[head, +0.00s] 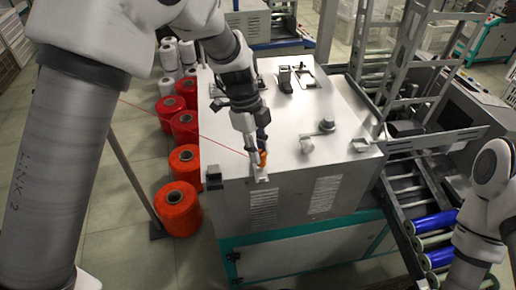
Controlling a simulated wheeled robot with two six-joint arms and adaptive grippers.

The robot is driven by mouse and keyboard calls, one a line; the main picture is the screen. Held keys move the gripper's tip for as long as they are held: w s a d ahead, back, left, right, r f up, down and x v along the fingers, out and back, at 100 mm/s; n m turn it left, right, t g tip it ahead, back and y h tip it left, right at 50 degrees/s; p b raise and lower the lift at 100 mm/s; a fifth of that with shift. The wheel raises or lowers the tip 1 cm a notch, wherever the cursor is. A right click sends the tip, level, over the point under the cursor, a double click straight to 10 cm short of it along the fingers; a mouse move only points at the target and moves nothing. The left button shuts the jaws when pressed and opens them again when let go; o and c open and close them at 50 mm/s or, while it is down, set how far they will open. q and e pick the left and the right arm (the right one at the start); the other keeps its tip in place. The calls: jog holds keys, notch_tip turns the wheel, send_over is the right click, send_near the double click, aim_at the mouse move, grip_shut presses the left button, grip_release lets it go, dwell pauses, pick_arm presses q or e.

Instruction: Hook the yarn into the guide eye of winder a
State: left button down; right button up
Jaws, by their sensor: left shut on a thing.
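The yarn (195,132) is a thin red line running down to the right, past the red cones, to my left gripper. My left gripper (262,152) is low over the front left edge of the white winder top (285,115). It is shut on the yarn, with a small orange piece (263,159) at its fingertips. A small pale bracket (261,176) sits right below the fingertips at that edge. I cannot make out the guide eye or tell whether the yarn touches it. My right arm shows at the right edge; its gripper is out of view.
Several red yarn cones (178,209) and white cones (168,56) stand on the floor left of the machine. A small dark block (213,177) sits at the top's front left corner. A knob (326,124) and fittings stand on the top. Blue rollers (435,222) lie at right.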

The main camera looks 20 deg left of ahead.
pick_arm(q)
jog(key=shift+f, duration=0.3)
jog(key=shift+f+b, duration=1.6)
jog(key=shift+f, duration=0.2)
jog(key=shift+d, duration=0.1)
jog(key=shift+w+d+r+p, duration=0.1)
jog(key=shift+w+d, duration=0.3)
jog(key=shift+d, duration=0.3)
jog(key=shift+w+d+p, duration=0.1)
jog(key=shift+w+d, duration=0.25)
jog(key=shift+d, duration=0.35)
jog(key=shift+w+d+r+p, duration=0.1)
jog(key=shift+w+d, duration=0.3)
jog(key=shift+d, duration=0.3)
jog(key=r+p, duration=0.2)
jog(key=r, duration=0.1)
jog(key=d+r+p, duration=0.1)
jog(key=shift+w+r, duration=0.25)
jog(key=shift+r, duration=0.1)
